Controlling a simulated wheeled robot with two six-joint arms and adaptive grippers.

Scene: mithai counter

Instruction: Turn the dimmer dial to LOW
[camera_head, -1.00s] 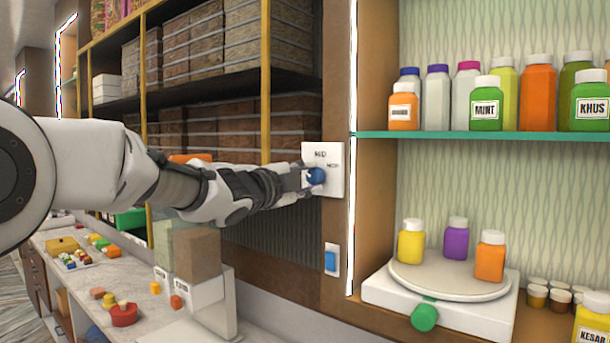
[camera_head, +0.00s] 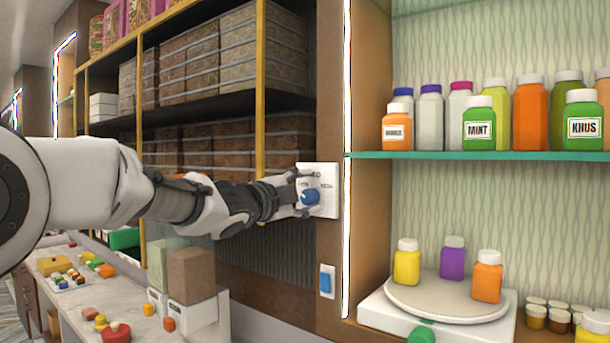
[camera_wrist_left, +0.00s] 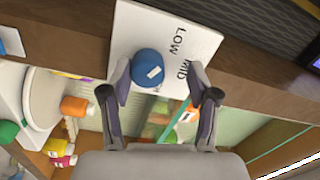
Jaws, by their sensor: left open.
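The blue dimmer dial (camera_head: 310,196) sits on a white plate (camera_head: 329,177) on the brown post. In the left wrist view the dial (camera_wrist_left: 147,65) carries a white mark on its lower right. The words LOW and MID show on the plate there; which label the mark points to I cannot tell. My left gripper (camera_head: 298,195) is open at the dial's left side in the head view. In the left wrist view its fingers (camera_wrist_left: 158,93) are spread, with the dial just ahead of them, closer to the left finger. Contact is unclear. My right gripper is in neither view.
A blue switch (camera_head: 326,281) is below the plate. To the right are a green-edged shelf (camera_head: 480,155) of bottles and a round turntable (camera_head: 420,299) with three bottles. A counter (camera_head: 190,335) with boxes lies below my arm.

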